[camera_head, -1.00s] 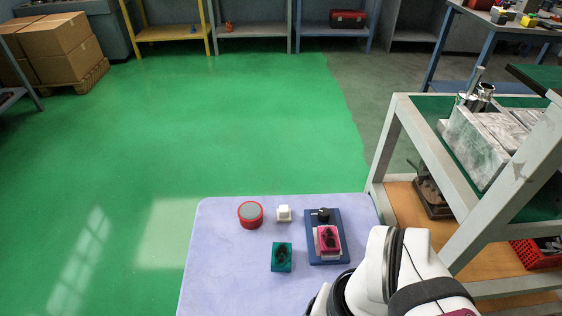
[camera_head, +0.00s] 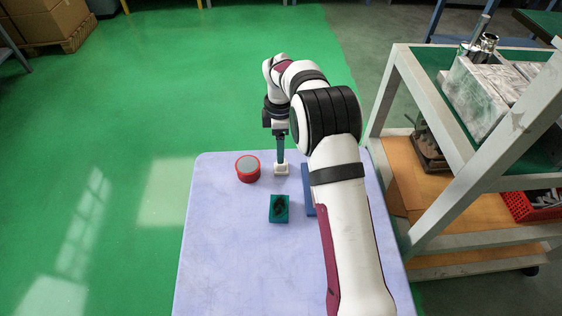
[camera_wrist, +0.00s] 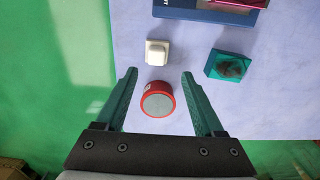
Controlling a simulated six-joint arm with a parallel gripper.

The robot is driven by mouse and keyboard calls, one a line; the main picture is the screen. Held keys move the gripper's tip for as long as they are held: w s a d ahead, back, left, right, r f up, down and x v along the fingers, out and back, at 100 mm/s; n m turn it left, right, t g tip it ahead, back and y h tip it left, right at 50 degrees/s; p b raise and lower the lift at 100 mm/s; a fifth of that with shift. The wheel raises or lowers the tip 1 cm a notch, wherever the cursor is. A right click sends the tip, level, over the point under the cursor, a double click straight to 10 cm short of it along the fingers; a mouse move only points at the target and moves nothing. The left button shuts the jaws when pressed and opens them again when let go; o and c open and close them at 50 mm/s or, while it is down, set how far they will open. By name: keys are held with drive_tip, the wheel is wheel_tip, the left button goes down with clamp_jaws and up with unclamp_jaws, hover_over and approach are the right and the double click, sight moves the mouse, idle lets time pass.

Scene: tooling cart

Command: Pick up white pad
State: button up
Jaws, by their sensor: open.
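The white pad (camera_head: 281,170) is a small white block with a raised square top, lying on the pale lavender table (camera_head: 225,255). In the wrist view the white pad (camera_wrist: 157,52) is just beyond the fingertips, near the line between them. My gripper (camera_head: 280,162) is over the pad in the head view, pointing down, and its finger hides part of it. In the wrist view my gripper (camera_wrist: 159,73) is open with two teal fingers spread wide and nothing held. The height above the pad is hard to tell.
A red round tin (camera_head: 248,169) with a grey top stands left of the pad; in the wrist view it shows between the fingers. A teal block (camera_head: 279,208) with a dark top lies nearer. A blue tray (camera_head: 309,190) is right, mostly hidden by my arm. A cart (camera_head: 400,125) stands right.

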sight(281, 166)
drive_tip(key=f, duration=0.8)
drive_tip(key=shift+w+d, duration=0.2)
drive_tip(key=shift+w, duration=0.1)
clamp_jaws()
